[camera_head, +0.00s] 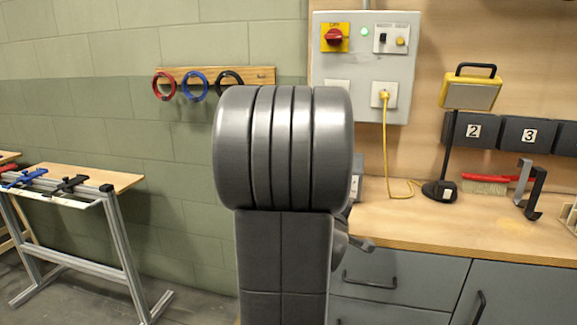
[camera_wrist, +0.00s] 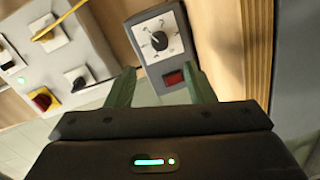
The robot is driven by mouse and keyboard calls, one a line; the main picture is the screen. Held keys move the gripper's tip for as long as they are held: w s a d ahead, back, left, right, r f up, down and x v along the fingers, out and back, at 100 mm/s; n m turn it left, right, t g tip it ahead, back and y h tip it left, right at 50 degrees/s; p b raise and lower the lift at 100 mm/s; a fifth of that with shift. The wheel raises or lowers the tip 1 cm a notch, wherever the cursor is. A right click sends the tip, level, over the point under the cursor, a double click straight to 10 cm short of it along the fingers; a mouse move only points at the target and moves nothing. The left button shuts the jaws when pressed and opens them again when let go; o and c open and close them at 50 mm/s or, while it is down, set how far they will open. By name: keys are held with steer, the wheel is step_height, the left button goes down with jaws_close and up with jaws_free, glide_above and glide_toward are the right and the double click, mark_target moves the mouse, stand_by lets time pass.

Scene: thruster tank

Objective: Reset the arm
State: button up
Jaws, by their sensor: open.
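I cannot tell how far the fingers are from that box. In the head view my own grey arm fills the middle and hides the gripper. The dial box is mostly hidden behind my arm there.
A workbench (camera_head: 440,220) with drawers stands at right, with a yellow lamp (camera_head: 470,94) and a red brush (camera_head: 487,183). A grey switch panel (camera_head: 352,65) is on the wall; it also shows in the wrist view (camera_wrist: 62,72). A metal-legged stand (camera_head: 118,235) is at left, with clear floor beside it.

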steer(key=x, duration=1)
steer(key=shift+a, duration=0.1)
steer(key=shift+s, duration=0.15)
